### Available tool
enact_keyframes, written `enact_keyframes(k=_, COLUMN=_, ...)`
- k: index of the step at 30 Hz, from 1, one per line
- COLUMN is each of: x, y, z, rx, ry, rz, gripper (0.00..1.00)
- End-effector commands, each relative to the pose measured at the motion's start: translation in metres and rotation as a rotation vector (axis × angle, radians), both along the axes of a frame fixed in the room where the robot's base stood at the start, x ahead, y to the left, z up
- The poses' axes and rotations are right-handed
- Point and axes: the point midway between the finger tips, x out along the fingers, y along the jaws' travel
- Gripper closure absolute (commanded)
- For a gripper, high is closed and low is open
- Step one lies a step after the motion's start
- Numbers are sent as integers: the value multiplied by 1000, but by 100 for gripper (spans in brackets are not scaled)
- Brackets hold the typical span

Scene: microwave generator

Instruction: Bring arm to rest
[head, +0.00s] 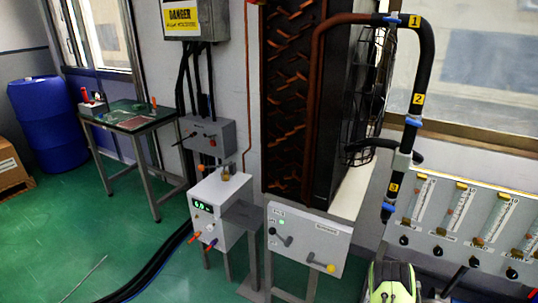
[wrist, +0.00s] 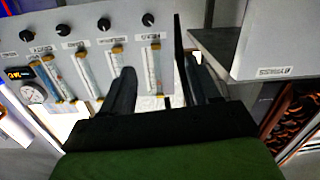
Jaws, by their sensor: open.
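My gripper (wrist: 163,78) shows in the wrist view with its two dark fingers spread apart. Nothing is seen between them except the background. The fingers point toward the flowmeter panel (wrist: 75,30) and a grey box (wrist: 265,40), which look upside down in this view. I cannot tell how far the fingertips are from them. In the head view, a green and black part of my arm shows at the bottom right, in front of the flowmeter panel (head: 455,190). The fingers are not clearly seen there.
A lever box (head: 310,240) and a display box (head: 215,205) stand left of my arm. A black pipe with numbered tags (head: 425,60) hangs above it. A blue barrel (head: 48,120) and a small table (head: 128,118) stand far left. Green floor is open at the lower left, crossed by black cables.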

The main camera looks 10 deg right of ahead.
Motion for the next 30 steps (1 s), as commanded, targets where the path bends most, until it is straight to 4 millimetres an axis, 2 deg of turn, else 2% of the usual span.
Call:
enact_keyframes(k=5, x=27, y=8, z=25, rx=44, ry=28, rz=37, gripper=39)
enact_keyframes(k=11, x=62, y=29, z=69, rx=119, ry=94, rz=103, gripper=39)
enact_keyframes(k=14, x=78, y=49, z=101, rx=166, ry=140, rz=150, gripper=39)
enact_keyframes(k=18, x=87, y=94, z=164, rx=244, ry=247, rz=243, gripper=39)
enact_keyframes(k=20, x=80, y=117, z=192, rx=275, ry=304, rz=283, gripper=39)
enact_keyframes(k=23, x=55, y=156, z=234, rx=314, ry=406, rz=348, gripper=39)
enact_keyframes(k=26, x=15, y=191, z=269, rx=341, ry=514, rz=400, gripper=39)
enact_keyframes(k=27, x=-5, y=204, z=281, rx=348, ry=556, rz=416, gripper=39)
enact_keyframes(k=30, x=-59, y=229, z=302, rx=362, ry=661, rz=447, gripper=39)
